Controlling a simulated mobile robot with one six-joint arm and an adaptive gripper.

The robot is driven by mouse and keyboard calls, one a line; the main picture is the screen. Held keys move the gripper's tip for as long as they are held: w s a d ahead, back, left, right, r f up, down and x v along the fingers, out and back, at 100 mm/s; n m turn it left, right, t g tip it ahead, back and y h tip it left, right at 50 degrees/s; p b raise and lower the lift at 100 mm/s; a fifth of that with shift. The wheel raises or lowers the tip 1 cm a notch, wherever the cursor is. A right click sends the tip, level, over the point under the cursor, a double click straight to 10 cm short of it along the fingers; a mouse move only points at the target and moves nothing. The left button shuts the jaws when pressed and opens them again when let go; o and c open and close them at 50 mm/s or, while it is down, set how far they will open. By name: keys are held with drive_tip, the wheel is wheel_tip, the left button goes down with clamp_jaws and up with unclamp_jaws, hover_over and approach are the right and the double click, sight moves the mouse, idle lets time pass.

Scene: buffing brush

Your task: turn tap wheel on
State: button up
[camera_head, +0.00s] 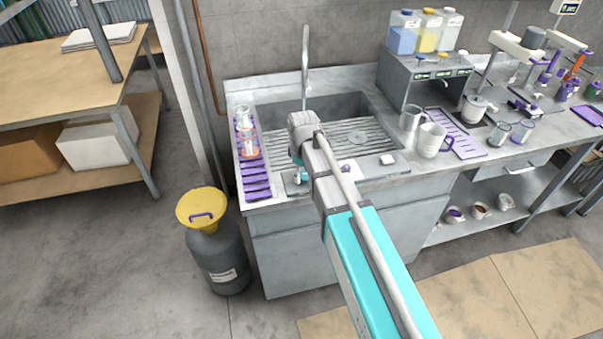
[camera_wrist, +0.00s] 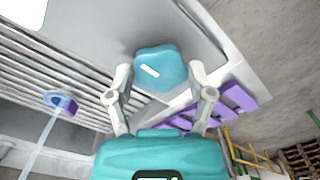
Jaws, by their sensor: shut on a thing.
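The tap wheel (camera_wrist: 160,68) is a teal knob with rounded lobes and a short white mark on its face. It sits between the two grey fingers of my gripper (camera_wrist: 160,76) in the wrist view, and the fingers are shut on it from both sides. In the head view my gripper (camera_head: 299,172) is down at the front left of the sink, and my arm hides much of it and the wheel. The grey tap spout (camera_head: 305,65) stands upright at the back of the sink (camera_head: 345,104).
A purple rack (camera_head: 256,180) with glasses lies left of the sink. White mugs (camera_head: 432,140) stand on the right. A grey drum with a yellow funnel (camera_head: 203,207) stands on the floor. A purple ring (camera_wrist: 61,102) and pale blue streak (camera_wrist: 40,146) show in the wrist view.

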drive_tip(key=shift+a, duration=0.15)
idle(0.3)
drive_tip(key=o, duration=1.1)
drive_tip(key=s+d+m, duration=0.6)
drive_tip(key=d, duration=0.3)
drive_tip(key=s+d+m, duration=0.6)
drive_tip(key=s+d, duration=0.1)
drive_tip(key=d, duration=0.3)
drive_tip(key=shift+s+d, duration=0.15)
drive_tip(key=shift+s, duration=0.15)
